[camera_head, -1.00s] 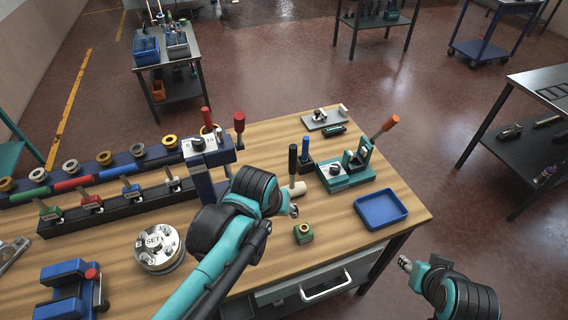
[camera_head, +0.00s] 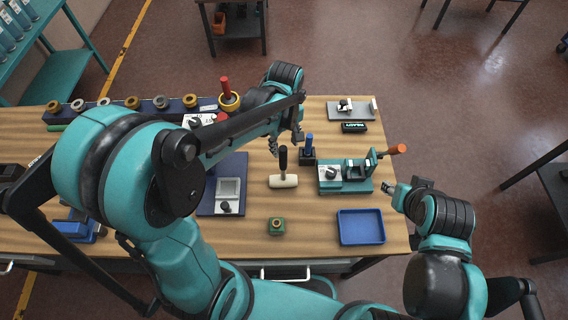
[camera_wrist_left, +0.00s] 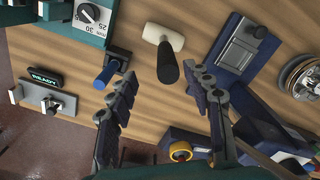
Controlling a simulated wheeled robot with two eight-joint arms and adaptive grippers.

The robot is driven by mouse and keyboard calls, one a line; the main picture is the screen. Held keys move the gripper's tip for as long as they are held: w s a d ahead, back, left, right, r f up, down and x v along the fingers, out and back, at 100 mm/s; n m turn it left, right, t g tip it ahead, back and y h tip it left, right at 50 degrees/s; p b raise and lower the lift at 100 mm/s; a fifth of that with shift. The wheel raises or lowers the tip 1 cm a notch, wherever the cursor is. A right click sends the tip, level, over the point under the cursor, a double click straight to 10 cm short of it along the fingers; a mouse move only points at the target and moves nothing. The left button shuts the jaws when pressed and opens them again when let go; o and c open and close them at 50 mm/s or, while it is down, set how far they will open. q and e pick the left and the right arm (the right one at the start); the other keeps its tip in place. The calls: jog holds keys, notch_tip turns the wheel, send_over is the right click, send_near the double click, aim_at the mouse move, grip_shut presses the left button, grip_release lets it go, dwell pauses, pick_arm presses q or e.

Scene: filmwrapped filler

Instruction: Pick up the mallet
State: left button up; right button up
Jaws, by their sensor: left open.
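The mallet (camera_head: 283,181) stands on the wooden table, its cream head down on the tabletop and its black handle pointing up. It also shows in the left wrist view (camera_wrist_left: 163,36), with the handle end toward the camera. My left gripper (camera_head: 285,143) is open and empty just behind the mallet handle in the head view. In the left wrist view the fingers of the left gripper (camera_wrist_left: 163,82) are spread, with the handle end between and a little beyond their tips. My right gripper (camera_head: 391,193) is off the table's right edge, too small to judge.
A blue-handled tool in a dark block (camera_head: 308,154) stands close right of the mallet. A teal fixture (camera_head: 345,187) and a blue tray (camera_head: 360,241) are further right. A dark blue plate fixture (camera_head: 209,203) lies left.

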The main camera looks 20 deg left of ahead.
aim_at(283, 160)
pick_arm(q)
jog(key=shift+a+f, duration=0.2)
jog(key=shift+f, duration=0.15)
jog(key=shift+s+d+f, duration=0.15)
jog(key=shift+s+f, duration=0.2)
jog(key=shift+f, duration=0.3)
jog(key=shift+s+d+f, duration=0.1)
jog(key=shift+s+f, duration=0.2)
jog(key=shift+f, duration=0.3)
jog(key=f, duration=0.2)
jog(key=f+b, duration=0.1)
jog(key=f, duration=0.1)
jog(key=shift+w+a, duration=0.2)
jog(key=shift+a, duration=0.05)
jog(key=shift+s+f, duration=0.1)
jog(key=shift+s, duration=0.05)
grip_shut()
